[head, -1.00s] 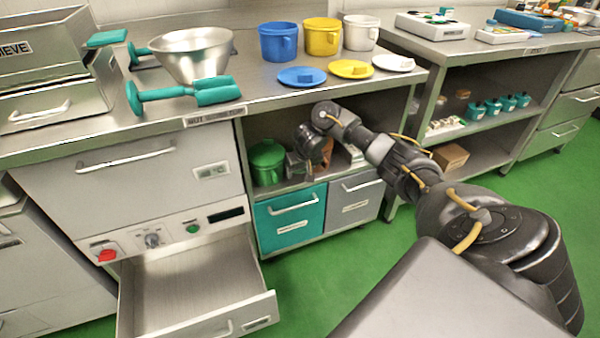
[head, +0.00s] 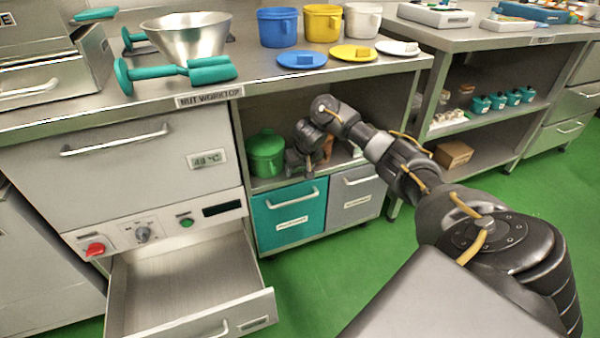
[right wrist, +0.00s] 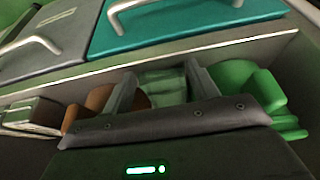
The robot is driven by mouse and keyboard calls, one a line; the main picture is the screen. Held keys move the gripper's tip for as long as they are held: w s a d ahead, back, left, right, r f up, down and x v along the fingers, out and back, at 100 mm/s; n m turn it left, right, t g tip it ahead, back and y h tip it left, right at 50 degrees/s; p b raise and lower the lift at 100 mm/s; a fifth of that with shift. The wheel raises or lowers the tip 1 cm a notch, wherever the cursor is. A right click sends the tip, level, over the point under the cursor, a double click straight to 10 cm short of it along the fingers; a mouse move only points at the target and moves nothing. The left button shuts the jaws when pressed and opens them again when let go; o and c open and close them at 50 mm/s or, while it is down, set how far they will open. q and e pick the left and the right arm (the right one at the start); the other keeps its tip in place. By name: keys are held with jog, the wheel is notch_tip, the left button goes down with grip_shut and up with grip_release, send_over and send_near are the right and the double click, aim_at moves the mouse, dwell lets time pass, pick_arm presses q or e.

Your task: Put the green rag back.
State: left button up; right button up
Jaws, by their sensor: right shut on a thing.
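My right gripper (head: 298,168) reaches into the open shelf under the worktop, beside the lidded green pot (head: 267,156). In the right wrist view, my right gripper (right wrist: 162,78) is shut on a pale green thing (right wrist: 166,88) between its fingers, which looks like the green rag. Its shape is partly hidden by the fingers and palm. In the head view the rag is hidden behind the gripper and wrist. My left gripper is not in view.
A teal drawer (head: 287,218) and a grey drawer (head: 354,196) are below the shelf. A brown-orange thing (right wrist: 98,100) is close beside the gripper. A low drawer (head: 190,285) stands open at left. A steel bowl (head: 187,42) and mugs stand on the worktop.

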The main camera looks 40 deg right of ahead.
jog(key=shift+f, duration=0.1)
dwell(0.3)
jog(key=o, duration=0.9)
jog(key=shift+c, duration=0.2)
